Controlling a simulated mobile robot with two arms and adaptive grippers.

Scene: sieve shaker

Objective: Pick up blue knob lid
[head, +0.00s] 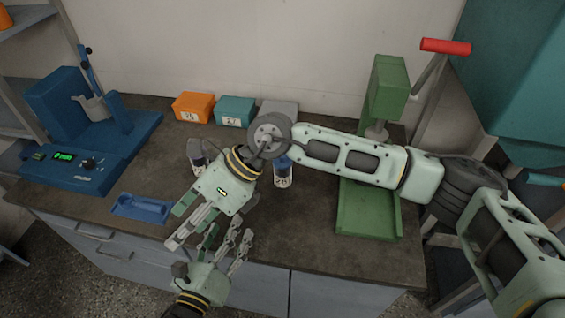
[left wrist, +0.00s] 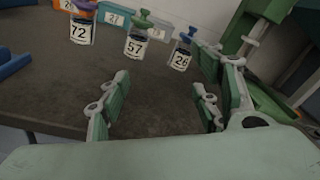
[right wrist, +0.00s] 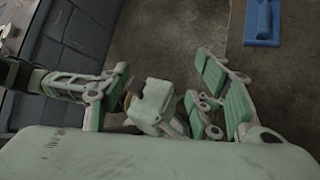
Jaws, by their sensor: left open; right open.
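The blue knob lid (left wrist: 191,33) sits on the jar labelled 25 (left wrist: 180,59) in the left wrist view, right of two other lidded jars. In the head view the jar (head: 283,178) stands on the bench, its blue lid (head: 284,161) partly beside my right arm. My left gripper (head: 228,236) is open and empty over the bench's front edge, short of the jars; its fingers also show in the left wrist view (left wrist: 160,95). My right gripper (head: 187,225) is open and empty, just above the left one in the picture, pointing down-left; its fingers show in the right wrist view (right wrist: 160,82).
Jar 57 (left wrist: 134,47) has a green lid, jar 72 (left wrist: 81,32) a purple one. My right arm crosses above the jars. A green press (head: 368,210) stands right, a blue device (head: 75,150) left. A blue tray (head: 142,208) lies near the front edge.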

